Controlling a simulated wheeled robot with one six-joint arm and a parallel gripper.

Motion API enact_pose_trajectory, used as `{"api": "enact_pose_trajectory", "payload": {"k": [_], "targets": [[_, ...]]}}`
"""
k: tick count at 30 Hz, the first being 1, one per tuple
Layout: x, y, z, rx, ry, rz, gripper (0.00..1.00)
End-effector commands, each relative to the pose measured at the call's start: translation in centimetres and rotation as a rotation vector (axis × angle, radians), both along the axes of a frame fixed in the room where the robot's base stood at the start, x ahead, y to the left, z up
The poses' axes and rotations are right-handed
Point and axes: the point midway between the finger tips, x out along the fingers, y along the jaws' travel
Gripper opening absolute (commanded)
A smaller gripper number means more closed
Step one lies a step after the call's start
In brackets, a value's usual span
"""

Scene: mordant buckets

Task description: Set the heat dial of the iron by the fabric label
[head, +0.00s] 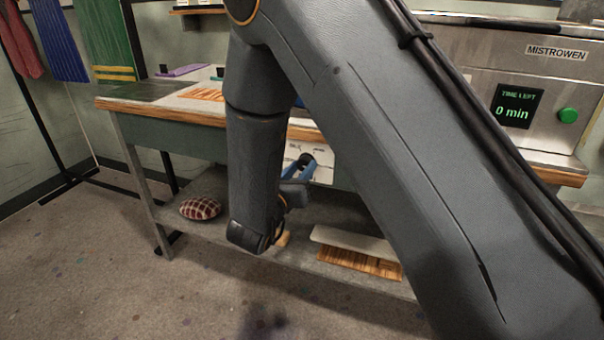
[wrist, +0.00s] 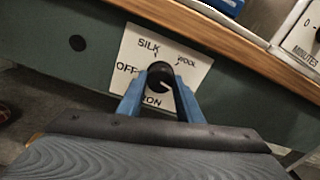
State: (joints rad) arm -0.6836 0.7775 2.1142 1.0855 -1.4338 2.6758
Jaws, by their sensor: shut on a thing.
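The heat dial is a round black knob (wrist: 160,76) on a white plate (wrist: 196,62) fixed to the bench front. The plate reads SILK, WOOL and OFF; lettering at the bottom is partly covered, with only its end legible. My gripper (wrist: 161,84) has its blue fingers shut on the knob, one at each side. A pale mark shows low on the knob, but which setting it points to is unclear. In the head view the plate (head: 324,172) and gripper (head: 301,167) show beside my arm. I cannot make out an iron or a fabric label.
The bench's wooden edge (wrist: 205,42) runs just above the plate. A steel machine (head: 470,75) with a "0 min" display stands on the bench at right. A lower shelf holds a checkered cushion-like thing (head: 200,208) and a brush (head: 358,262). Cloths (head: 105,45) hang at left.

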Motion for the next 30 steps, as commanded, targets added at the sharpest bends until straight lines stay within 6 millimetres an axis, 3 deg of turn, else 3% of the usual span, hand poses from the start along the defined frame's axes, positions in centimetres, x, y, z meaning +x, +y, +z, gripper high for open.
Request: {"api": "enact_pose_trajectory", "payload": {"k": [19,20,23,30], "targets": [[-0.07,-0.17,-0.18,0.049,-0.014,-0.003,0.10],[-0.07,-0.17,-0.18,0.049,-0.014,-0.003,0.34],[-0.06,-0.12,-0.15,0.049,-0.015,-0.002,0.51],[-0.06,0.05,-0.08,0.049,-0.016,0.000,0.51]]}}
